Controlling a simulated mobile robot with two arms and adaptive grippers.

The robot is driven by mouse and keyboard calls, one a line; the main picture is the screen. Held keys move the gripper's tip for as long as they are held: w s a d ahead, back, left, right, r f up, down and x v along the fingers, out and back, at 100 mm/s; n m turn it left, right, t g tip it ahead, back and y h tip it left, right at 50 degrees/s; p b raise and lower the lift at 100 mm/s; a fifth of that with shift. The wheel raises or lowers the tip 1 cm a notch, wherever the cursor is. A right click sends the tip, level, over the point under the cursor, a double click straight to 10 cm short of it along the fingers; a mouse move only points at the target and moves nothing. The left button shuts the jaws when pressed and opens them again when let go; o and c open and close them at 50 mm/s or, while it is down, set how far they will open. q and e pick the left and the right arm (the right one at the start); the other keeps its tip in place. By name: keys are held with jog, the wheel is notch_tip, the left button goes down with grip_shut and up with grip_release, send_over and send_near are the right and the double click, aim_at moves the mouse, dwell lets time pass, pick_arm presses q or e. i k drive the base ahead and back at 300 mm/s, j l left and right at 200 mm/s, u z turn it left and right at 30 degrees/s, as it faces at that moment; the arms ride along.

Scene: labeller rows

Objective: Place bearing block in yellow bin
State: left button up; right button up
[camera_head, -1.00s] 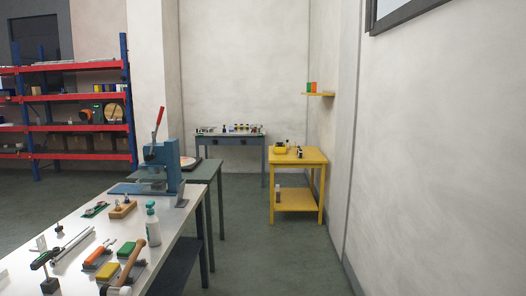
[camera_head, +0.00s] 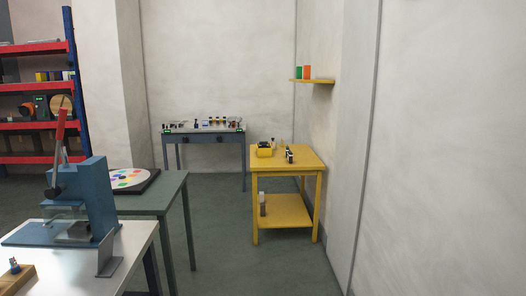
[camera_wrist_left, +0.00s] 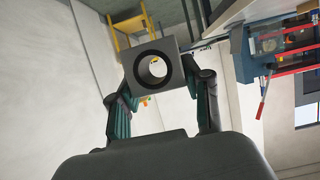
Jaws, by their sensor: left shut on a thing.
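The bearing block (camera_wrist_left: 175,52), a dark grey square block with a round hole through it, is in my left gripper (camera_wrist_left: 157,72) in the left wrist view. The two fingers are shut on its sides and hold it in the air. A small yellow bin (camera_head: 264,151) stands on the yellow table (camera_head: 296,167) in the head view, well ahead of me. Its inside is too small to make out. My left gripper does not show in the head view, and my right gripper shows in neither view.
A white workbench (camera_head: 133,240) with a blue press (camera_head: 84,195) is at the near left. A green table (camera_head: 160,198) with a colored disc stands beyond it. A grey-blue bench (camera_head: 205,138) is at the back wall. The floor before the yellow table is clear.

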aim_at(265, 156)
jog(key=i, duration=2.2)
jog(key=i+j+z, duration=0.2)
jog(key=i, duration=2)
jog(key=i+z, duration=0.3)
jog(key=i, duration=0.25)
jog(key=i+j+z, duration=0.1)
jog(key=i+z, duration=0.15)
jog(key=i, duration=0.3)
jog(key=i+j+z, duration=0.3)
jog(key=i, duration=0.25)
